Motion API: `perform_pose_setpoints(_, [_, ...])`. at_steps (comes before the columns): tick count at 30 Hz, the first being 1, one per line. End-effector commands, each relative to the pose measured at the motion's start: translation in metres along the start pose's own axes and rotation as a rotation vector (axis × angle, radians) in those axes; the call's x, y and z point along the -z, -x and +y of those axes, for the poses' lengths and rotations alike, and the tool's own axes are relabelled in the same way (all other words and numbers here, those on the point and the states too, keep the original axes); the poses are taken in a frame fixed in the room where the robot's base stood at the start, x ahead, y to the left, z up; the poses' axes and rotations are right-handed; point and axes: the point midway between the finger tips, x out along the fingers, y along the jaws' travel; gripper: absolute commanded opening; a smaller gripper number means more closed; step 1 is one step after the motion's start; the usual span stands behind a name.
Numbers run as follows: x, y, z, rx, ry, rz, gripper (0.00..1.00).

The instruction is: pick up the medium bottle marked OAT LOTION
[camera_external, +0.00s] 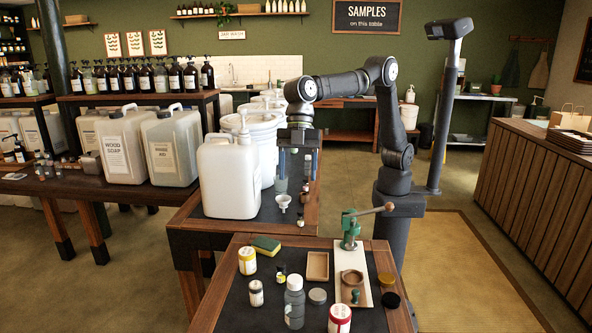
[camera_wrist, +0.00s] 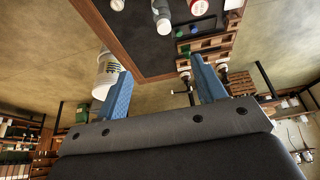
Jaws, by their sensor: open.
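My gripper (camera_external: 298,176) hangs over the rear dark-topped table, its two blue fingers spread with nothing clearly held between them. In the wrist view the fingers (camera_wrist: 160,68) are also apart, with floor and a table edge beyond. I cannot read OAT LOTION on any bottle. A small translucent bottle (camera_external: 281,185) stands below the left finger, partly covered by it. Small dark bottles (camera_external: 300,220) stand on the same table, lower right of the gripper. A larger grey bottle (camera_external: 294,306) stands upright on the front table, well away from the gripper.
A large white jug (camera_external: 228,180) stands close left of my gripper, with white buckets (camera_external: 262,130) behind. A small white funnel (camera_external: 283,202) is below. The front table holds jars, a sponge (camera_external: 267,246), a wooden tray (camera_external: 318,266) and a green hand press (camera_external: 350,230).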

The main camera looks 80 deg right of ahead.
Motion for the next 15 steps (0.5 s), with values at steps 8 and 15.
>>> perform_pose_setpoints(8, [0.000,-0.003,0.000,0.001,0.000,-0.001,0.63])
perform_pose_setpoints(15, [0.015,-0.075,-0.001,0.010,0.012,-0.009,0.63])
